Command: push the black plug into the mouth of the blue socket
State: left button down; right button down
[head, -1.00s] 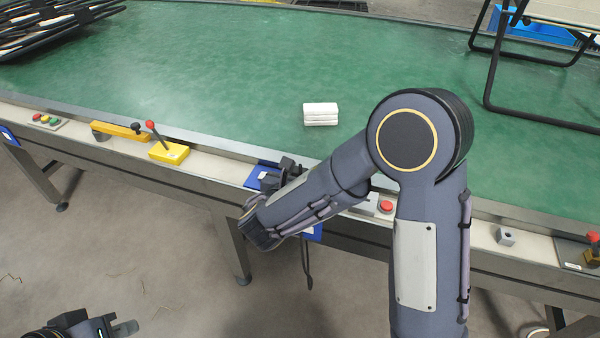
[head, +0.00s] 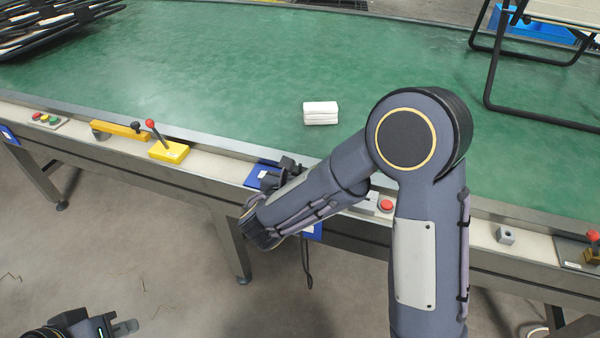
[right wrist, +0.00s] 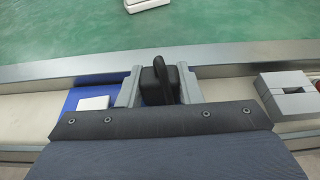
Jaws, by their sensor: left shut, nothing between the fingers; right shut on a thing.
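The black plug (right wrist: 158,85) sits between the fingers of my right gripper (right wrist: 159,87), which is shut on it. In the head view the right gripper (head: 287,167) is low over the table's front ledge, partly behind my forearm. The blue socket (right wrist: 84,94) shows as a flat blue part with a white label, just left of the fingers; it also shows in the head view (head: 255,178). Its mouth is hidden, so I cannot tell whether the plug is in it. My left gripper (head: 126,327) is shut and empty at the bottom left, over the floor.
A grey slotted block (right wrist: 288,95) stands right of the plug. A black cable (head: 307,265) hangs down in front.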

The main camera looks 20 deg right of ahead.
jog(key=c, duration=0.9)
grip_release()
jog(key=shift+c, duration=0.2)
jog(key=shift+r, duration=0.1)
jog(key=v, duration=0.7)
jog(key=shift+s+a+p, duration=0.25)
jog(key=shift+s+p, duration=0.05)
jog(key=shift+p, duration=0.05)
jog(key=shift+r, duration=0.1)
